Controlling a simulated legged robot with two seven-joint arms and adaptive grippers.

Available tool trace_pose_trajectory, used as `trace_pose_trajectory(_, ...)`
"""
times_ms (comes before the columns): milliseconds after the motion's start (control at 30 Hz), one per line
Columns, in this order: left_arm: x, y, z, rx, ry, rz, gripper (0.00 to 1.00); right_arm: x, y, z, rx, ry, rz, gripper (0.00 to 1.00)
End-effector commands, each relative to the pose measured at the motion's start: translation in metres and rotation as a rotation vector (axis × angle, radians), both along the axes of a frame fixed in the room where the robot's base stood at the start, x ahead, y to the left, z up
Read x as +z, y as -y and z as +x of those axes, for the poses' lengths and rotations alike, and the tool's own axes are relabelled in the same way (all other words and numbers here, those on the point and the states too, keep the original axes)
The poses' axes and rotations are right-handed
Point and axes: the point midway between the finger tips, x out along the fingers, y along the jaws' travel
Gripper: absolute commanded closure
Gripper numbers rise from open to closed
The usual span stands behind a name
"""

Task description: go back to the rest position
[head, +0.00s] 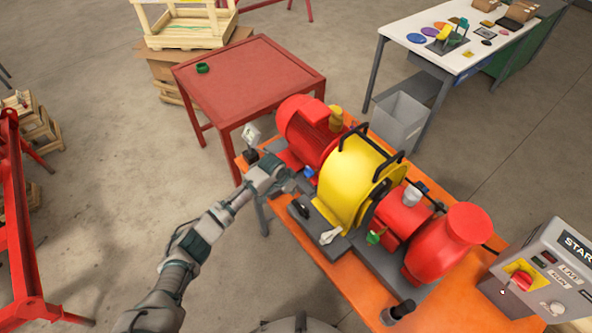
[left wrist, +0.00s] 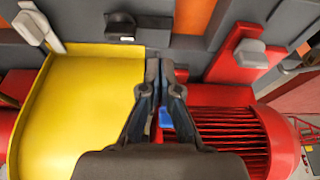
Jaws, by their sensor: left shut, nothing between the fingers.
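My left gripper (head: 287,185) is beside the pump skid, at the near side between the red motor (head: 306,130) and the yellow guard (head: 350,178). In the left wrist view its fingers (left wrist: 160,85) are together with nothing between them. The yellow guard (left wrist: 85,110) fills the left of that view and the ribbed red motor (left wrist: 235,135) the right. A small blue part (left wrist: 166,118) shows just behind the fingers. My right gripper is not in view.
The skid stands on an orange table (head: 350,285) with a control box (head: 545,275) at the right. A red table (head: 250,85), a grey bin (head: 398,120) and a white workbench (head: 440,55) stand behind. The floor left of my arm is clear up to a red frame (head: 20,220).

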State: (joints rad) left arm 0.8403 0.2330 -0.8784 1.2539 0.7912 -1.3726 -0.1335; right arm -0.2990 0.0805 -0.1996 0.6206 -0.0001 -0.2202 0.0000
Motion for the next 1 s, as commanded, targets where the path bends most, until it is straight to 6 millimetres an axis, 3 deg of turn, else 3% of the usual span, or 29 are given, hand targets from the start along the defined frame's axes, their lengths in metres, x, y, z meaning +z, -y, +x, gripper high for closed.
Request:
trace_pose_trajectory(133, -0.001, 0.003, -0.001, -0.002, -0.006, -0.001, 1.0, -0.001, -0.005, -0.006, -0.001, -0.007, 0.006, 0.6)
trace_pose_trajectory(233, -0.014, 0.014, -0.02, -0.009, -0.018, -0.02, 1.0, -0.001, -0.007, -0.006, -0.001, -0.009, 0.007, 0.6)
trace_pose_trajectory(367, -0.041, 0.031, -0.075, -0.002, -0.035, -0.079, 1.0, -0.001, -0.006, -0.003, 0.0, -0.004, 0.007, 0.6)
trace_pose_trajectory(467, -0.056, 0.029, -0.126, 0.051, -0.038, -0.13, 1.0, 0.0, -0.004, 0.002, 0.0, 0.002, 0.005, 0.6)
trace_pose_trajectory(600, -0.066, -0.002, -0.191, 0.189, -0.033, -0.161, 1.0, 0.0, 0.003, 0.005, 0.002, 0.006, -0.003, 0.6)
trace_pose_trajectory(700, -0.069, -0.034, -0.227, 0.295, -0.03, -0.151, 1.0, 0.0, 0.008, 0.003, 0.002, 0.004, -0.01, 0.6)
trace_pose_trajectory(1000, -0.062, -0.106, -0.302, 0.514, -0.021, -0.066, 1.0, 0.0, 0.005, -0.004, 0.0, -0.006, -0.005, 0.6)
